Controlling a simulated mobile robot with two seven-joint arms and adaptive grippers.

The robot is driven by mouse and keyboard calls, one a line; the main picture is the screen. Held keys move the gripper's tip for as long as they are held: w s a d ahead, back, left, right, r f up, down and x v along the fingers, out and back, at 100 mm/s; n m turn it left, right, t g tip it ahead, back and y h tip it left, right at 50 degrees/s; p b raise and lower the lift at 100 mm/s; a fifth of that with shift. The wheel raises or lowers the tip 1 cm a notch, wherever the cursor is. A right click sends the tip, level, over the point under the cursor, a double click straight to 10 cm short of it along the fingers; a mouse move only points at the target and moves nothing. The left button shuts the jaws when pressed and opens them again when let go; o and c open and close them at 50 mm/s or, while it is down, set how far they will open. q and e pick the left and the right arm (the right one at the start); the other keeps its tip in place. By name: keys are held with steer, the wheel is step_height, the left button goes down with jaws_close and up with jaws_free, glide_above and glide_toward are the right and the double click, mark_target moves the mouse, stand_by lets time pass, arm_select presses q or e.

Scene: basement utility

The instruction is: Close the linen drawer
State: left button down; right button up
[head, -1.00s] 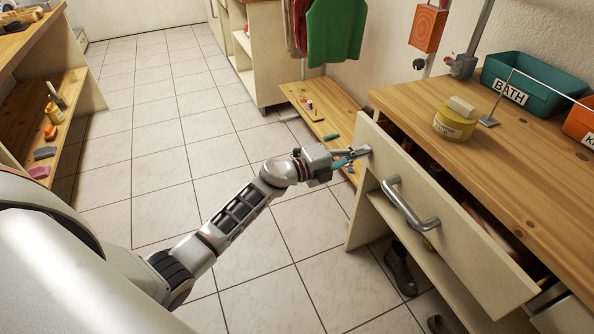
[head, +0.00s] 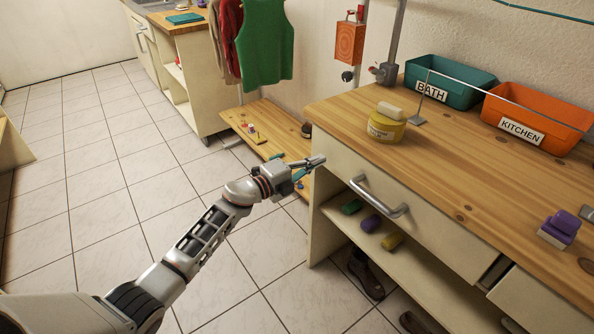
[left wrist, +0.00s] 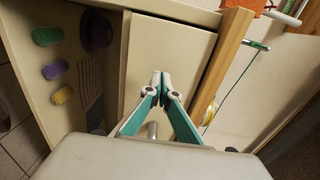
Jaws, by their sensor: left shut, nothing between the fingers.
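The linen drawer (head: 435,232) is the cream front with a grey bar handle (head: 378,197), under the wooden worktop. Its front sits close against the worktop edge, with no opening visible along its top; I cannot tell whether it is fully flush at its right end. My left gripper (head: 320,160) is at the drawer's upper left corner, its fingers together and empty. In the left wrist view the closed fingertips (left wrist: 160,76) are in front of the cream drawer front (left wrist: 180,52); whether they touch it is unclear. The handle's end shows below them. My right gripper is out of view.
On the worktop (head: 340,112) stand a yellow tub (head: 385,127), a teal BATH bin (head: 450,82), an orange KITCHEN bin (head: 538,117) and a purple brush (head: 560,228). An open shelf (head: 355,225) below holds rolled items. A low wooden bench (head: 265,125) stands beyond; tiled floor lies clear at left.

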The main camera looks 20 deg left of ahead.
arm_select(q)
steer(key=p+v, duration=0.2)
steer(key=v, duration=1)
steer(key=s+f+n+g+y+p, duration=0.1)
steer(key=s+f+n, duration=0.4)
steer(key=s, duration=0.7)
steer(key=s+d+f+n+g+y+p, duration=0.1)
steer(key=s+f+n+y, duration=0.3)
steer(key=s+n, duration=0.5)
steer(key=s+f+n+g+y+p, duration=0.1)
steer(key=s+f+n+y+p, duration=0.2)
steer(key=s+f+n, duration=0.4)
steer(key=s, duration=0.8)
steer(key=shift+s+d+f+g, duration=0.15)
steer(key=shift+s+f+g, duration=0.05)
steer(key=shift+f+g, duration=0.1)
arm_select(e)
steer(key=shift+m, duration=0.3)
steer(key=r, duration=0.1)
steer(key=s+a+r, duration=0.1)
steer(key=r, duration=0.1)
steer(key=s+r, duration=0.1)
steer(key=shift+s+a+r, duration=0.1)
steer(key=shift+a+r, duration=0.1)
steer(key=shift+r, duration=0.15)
